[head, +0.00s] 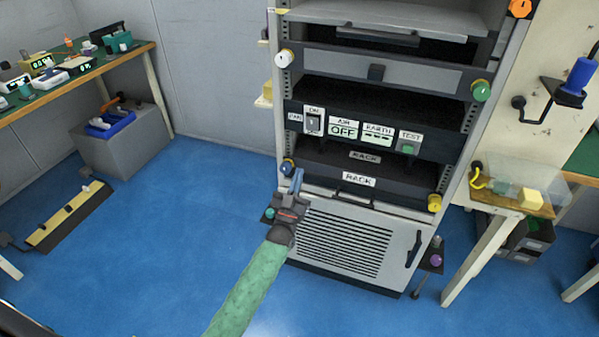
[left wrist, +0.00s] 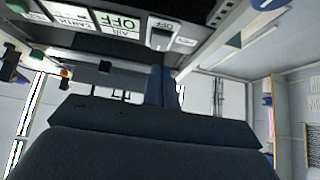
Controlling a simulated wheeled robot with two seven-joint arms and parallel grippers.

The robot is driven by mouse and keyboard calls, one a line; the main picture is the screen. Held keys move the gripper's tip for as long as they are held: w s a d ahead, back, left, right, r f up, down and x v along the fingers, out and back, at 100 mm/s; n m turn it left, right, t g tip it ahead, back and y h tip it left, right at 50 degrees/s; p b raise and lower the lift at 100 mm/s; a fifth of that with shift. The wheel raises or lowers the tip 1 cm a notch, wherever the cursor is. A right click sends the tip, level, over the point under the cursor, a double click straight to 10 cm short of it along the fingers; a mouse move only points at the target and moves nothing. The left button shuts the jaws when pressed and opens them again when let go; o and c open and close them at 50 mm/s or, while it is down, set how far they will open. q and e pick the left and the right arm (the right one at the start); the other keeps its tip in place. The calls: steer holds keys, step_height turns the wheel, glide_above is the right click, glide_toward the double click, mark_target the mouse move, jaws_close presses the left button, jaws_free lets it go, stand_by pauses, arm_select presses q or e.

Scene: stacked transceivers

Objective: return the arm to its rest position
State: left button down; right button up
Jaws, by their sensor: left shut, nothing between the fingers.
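My left arm with its green sleeve (head: 248,285) reaches up from the bottom of the head view. My left gripper (head: 297,174) is shut and empty, in front of the lower part of the equipment rack (head: 463,95). In the head view its fingertips overlap the left post near a blue knob; I cannot tell whether they touch it. In the left wrist view the shut gripper fingers (left wrist: 164,82) point toward the rack's labelled panel (left wrist: 125,22), which appears upside down. My right gripper is in neither view.
A vented lower door (head: 345,240) with a black handle is below the gripper. A workbench (head: 80,78) with devices is at left, over a grey box with a blue tray (head: 110,124). A small table (head: 490,225) stands right. Blue floor (head: 165,225) is open at left.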

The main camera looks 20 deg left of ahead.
arm_select(q)
steer(key=shift+s, duration=0.1)
stand_by(0.4)
